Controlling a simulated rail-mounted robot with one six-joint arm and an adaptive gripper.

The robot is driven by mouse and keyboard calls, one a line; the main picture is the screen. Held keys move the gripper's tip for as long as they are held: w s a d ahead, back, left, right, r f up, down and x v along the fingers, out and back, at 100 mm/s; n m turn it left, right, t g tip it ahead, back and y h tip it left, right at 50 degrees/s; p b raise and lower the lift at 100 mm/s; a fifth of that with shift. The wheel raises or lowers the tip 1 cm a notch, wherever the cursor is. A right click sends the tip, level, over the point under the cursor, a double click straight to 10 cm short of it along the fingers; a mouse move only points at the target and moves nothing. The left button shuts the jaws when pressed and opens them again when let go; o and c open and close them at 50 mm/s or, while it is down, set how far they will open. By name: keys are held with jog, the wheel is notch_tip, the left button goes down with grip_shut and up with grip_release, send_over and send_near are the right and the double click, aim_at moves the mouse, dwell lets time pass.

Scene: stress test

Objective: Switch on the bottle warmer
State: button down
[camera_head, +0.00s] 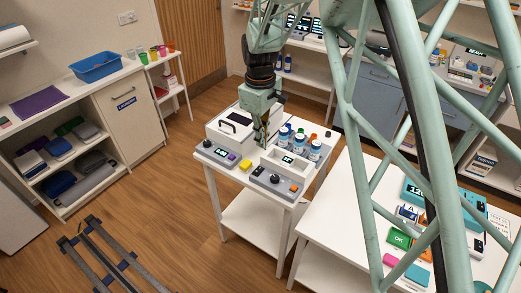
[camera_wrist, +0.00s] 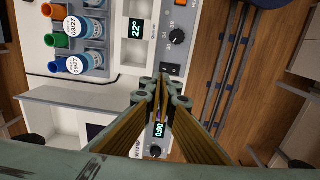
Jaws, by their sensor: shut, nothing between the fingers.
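The rocker's setting is too small to tell. My gripper (camera_wrist: 163,84) is shut and empty. Its tips appear just below the rocker in the wrist view; contact cannot be told.
A white lidded box (camera_head: 228,126) with a dark handle stands left of the warmer, with its own display (camera_wrist: 158,127) reading 0:00. A white table (camera_head: 318,222) with teal devices stands to the right.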

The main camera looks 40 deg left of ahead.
jog(key=shift+w+r, duration=0.25)
jog(key=shift+r, duration=0.95)
